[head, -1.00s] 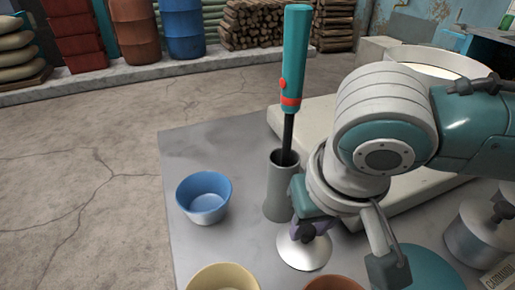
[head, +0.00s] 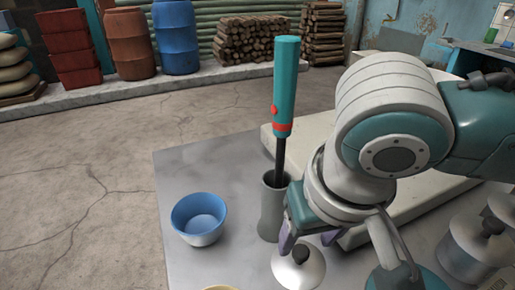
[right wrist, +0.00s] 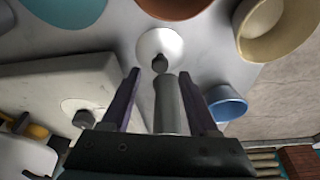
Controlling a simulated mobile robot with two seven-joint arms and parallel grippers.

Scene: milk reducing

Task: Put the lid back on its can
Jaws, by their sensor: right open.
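A pale, shiny lid (head: 298,270) with a dark knob lies on the grey table near the front. It also shows in the right wrist view (right wrist: 160,43), beyond my fingertips. My right gripper (head: 294,240) is open and empty just behind the lid, partly hidden by its own wrist. In the right wrist view, its two purple fingers (right wrist: 159,73) stand apart, with the knob just beyond them. Metal cans (head: 468,252) with dark-knobbed tops stand at the right edge, partly cut off. I cannot tell which can the lid belongs to. My left gripper is out of view.
A grey cylindrical holder (head: 271,215) with a teal-handled tool (head: 285,85) stands close beside my right gripper. A blue bowl (head: 200,220) is to the left. A pale slab (head: 420,195) lies behind my right arm. Other bowls (right wrist: 265,30) stand near the lid.

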